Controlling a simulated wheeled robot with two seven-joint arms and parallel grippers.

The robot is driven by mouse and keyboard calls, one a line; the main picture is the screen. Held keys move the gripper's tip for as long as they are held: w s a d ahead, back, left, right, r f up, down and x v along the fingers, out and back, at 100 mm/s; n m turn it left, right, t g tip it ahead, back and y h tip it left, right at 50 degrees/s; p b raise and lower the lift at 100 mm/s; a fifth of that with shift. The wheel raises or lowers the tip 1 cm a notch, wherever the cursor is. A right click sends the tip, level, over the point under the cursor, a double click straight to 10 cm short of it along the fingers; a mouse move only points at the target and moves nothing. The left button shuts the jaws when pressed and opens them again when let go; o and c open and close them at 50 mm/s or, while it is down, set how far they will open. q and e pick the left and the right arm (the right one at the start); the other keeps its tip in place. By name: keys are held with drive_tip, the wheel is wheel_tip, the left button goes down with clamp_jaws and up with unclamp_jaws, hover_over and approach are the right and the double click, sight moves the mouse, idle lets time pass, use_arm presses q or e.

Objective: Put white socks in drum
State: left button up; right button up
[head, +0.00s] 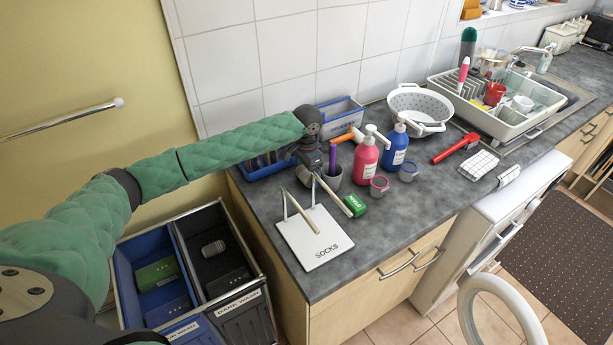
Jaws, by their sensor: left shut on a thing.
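My left gripper (316,172) is over the counter, just behind the white SOCKS board (312,245). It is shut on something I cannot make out. The board has two thin uprights and pale rods at its back, close to the gripper. I see no white sock clearly on it. The white washing machine (470,233) stands under the counter at the right. Its round door (466,316) is swung open at the bottom, and the drum's inside is hidden from this angle. My right gripper is not in view.
Near the gripper are a grey cup (332,183), a green box (354,206), a pink bottle (367,160) and a blue bottle (394,145). A colander (405,95) and a dish rack (490,114) stand farther back. Wash bins (237,306) are below left.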

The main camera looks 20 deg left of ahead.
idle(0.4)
use_arm(q)
drive_tip(key=o, duration=1)
